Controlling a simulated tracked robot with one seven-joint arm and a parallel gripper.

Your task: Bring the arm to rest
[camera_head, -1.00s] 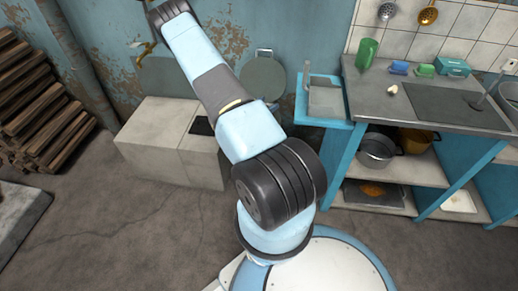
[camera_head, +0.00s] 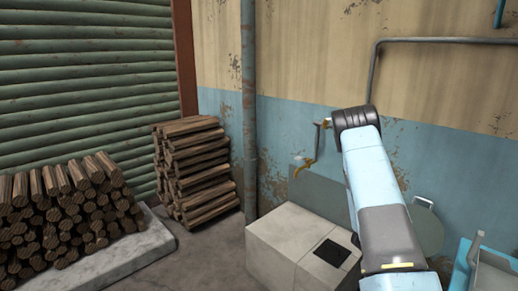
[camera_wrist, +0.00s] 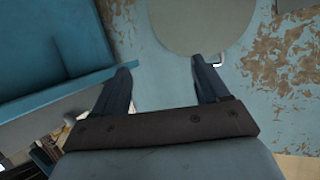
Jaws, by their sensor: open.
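My arm (camera_head: 378,195) reaches up from the lower right in the head view, light blue with a dark grey section and a black joint at its top. My gripper is not visible in the head view. In the wrist view my gripper (camera_wrist: 162,82) is open, its two dark fingers apart with nothing between them. The fingers point toward the peeling blue wall (camera_wrist: 180,78). A round grey lid-like disc (camera_wrist: 200,22) is beyond the fingertips.
A pale block (camera_head: 290,250) with a dark square opening stands by the wall. A brass tap (camera_head: 305,163) is above it. Stacked logs (camera_head: 195,170) stand in the corner, with more logs (camera_head: 65,210) on a stone slab (camera_head: 125,262). A blue-edged counter (camera_head: 490,265) is at the right.

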